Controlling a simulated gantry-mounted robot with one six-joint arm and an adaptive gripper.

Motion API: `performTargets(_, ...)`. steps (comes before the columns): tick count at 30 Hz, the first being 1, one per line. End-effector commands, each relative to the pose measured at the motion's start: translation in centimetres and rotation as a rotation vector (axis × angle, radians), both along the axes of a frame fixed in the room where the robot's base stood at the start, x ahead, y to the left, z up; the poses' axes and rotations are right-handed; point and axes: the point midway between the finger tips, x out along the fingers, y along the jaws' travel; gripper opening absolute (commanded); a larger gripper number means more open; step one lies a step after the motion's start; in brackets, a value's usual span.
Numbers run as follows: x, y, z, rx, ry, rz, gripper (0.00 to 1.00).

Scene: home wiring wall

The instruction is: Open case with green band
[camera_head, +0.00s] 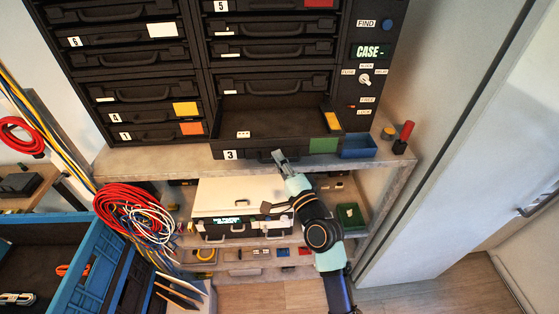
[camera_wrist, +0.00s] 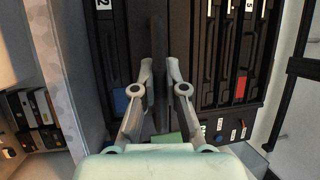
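The case with the green band (camera_head: 323,146), labelled 3, is the lower middle case of the black cabinet in the head view. Its front stands out from the row over the shelf, and its dark interior (camera_head: 265,122) shows from above. A small white label lies inside. My gripper (camera_head: 279,156) is at the middle of its front edge, by the handle. In the wrist view the two fingers (camera_wrist: 160,75) lean inward on either side of a dark upright panel (camera_wrist: 159,40). Whether they press on it cannot be told. The green band (camera_wrist: 166,137) shows below them.
Other closed cases, such as the orange-banded one (camera_head: 191,128), sit left and above. A blue bin (camera_head: 357,147) and a red cylinder (camera_head: 405,132) stand right on the shelf. A white-lidded box (camera_head: 238,193) and red cable coils (camera_head: 130,207) lie below. A blue crate (camera_head: 85,268) is lower left.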

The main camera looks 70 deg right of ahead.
Motion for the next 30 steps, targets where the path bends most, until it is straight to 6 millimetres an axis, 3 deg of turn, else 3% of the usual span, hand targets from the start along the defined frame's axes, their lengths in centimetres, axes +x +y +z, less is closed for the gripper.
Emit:
performTargets(1,0.0,0.0,0.0,0.000,0.000,0.000,0.21)
performTargets(4,0.0,0.0,0.0,0.000,0.000,0.000,0.37)
performTargets(14,-0.2,0.2,-0.1,0.001,0.001,0.000,0.37)
performTargets(30,-8.6,6.8,-2.1,0.002,0.000,-0.002,0.37)
